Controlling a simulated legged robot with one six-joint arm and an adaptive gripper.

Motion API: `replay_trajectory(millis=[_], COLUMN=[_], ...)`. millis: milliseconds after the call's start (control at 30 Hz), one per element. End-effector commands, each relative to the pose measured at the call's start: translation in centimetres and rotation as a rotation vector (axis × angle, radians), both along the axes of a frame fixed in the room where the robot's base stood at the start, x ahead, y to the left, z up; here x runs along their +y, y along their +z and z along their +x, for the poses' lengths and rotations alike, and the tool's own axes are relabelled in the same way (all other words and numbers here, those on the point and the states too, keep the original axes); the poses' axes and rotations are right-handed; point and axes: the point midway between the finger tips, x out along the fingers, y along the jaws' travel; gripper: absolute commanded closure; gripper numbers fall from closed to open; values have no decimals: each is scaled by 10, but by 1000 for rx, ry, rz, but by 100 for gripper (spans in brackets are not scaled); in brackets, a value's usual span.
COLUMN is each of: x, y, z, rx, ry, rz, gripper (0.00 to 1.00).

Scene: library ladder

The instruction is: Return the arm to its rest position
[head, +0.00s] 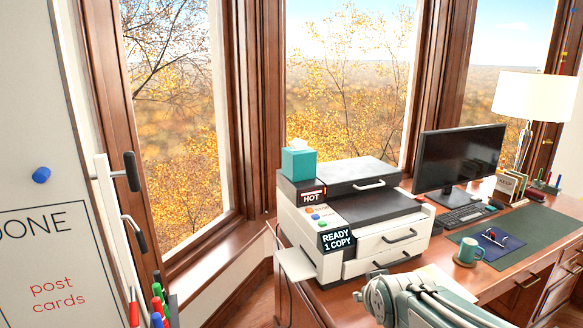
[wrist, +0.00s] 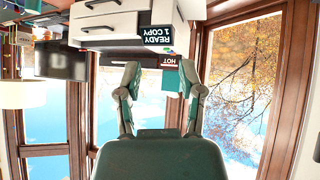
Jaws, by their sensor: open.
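My gripper (wrist: 159,80) shows in the wrist view with its two fingers spread apart and nothing between them. That view is upside down, and the printer lies beyond the fingertips. In the head view, part of my arm (head: 422,303) shows low in the picture, in front of the desk and printer. I cannot make out the gripper's fingers there.
A white and grey printer (head: 383,241) stands on the wooden desk (head: 337,304), with a teal tissue box (head: 298,162) on top. A monitor (head: 459,158), lamp (head: 531,97) and mug (head: 468,251) are to the right. A whiteboard (head: 38,140) stands at left.

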Motion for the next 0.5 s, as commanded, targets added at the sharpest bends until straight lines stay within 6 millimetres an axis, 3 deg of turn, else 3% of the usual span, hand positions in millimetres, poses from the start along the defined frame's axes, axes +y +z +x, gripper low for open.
replay_trajectory(millis=[33,300,500], x=[-2,-6,-5], y=[5,5,-3], z=[-21,-131,-185], rx=[26,222,325], ry=[-15,-85,-111], rz=[9,65,95], gripper=[50,50,50])
